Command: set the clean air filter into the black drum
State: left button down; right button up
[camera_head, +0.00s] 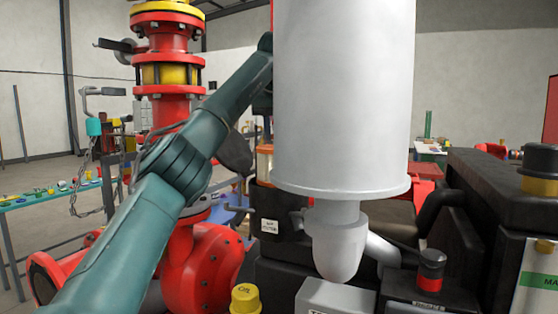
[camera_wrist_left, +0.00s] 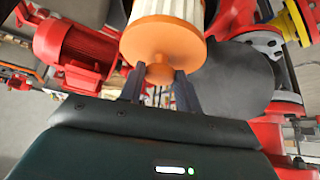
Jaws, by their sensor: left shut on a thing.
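In the left wrist view, the clean air filter (camera_wrist_left: 165,35) has a pale pleated body and an orange end cap with a knob. My left gripper (camera_wrist_left: 158,80) is shut on that knob. In the head view my left arm reaches behind a large white cylinder, which hides the gripper. An orange-and-cream piece (camera_head: 264,162) shows at that cylinder's left edge, likely the filter. Below it is black casing with a white label (camera_head: 269,226), perhaps the black drum; its opening is hidden. A dark round disc (camera_head: 237,155) stands beside it, and shows in the wrist view (camera_wrist_left: 228,85). My right gripper is out of view.
The white cylinder (camera_head: 342,95) with a tapered lower end blocks the middle of the head view. A red and yellow pipe stack (camera_head: 165,75) stands left. A yellow cap (camera_head: 245,298) and a black-red knob (camera_head: 431,265) are in front. A red motor (camera_wrist_left: 75,48) shows in the wrist view.

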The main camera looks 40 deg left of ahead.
pick_arm(q)
jog(key=shift+f, duration=3)
jog(key=shift+f, duration=0.5)
jog(key=c, duration=1)
grip_release()
jog(key=shift+r, duration=0.25)
jog(key=v, duration=0.8)
jog(key=shift+w+r, duration=0.1)
jog(key=shift+r, duration=0.05)
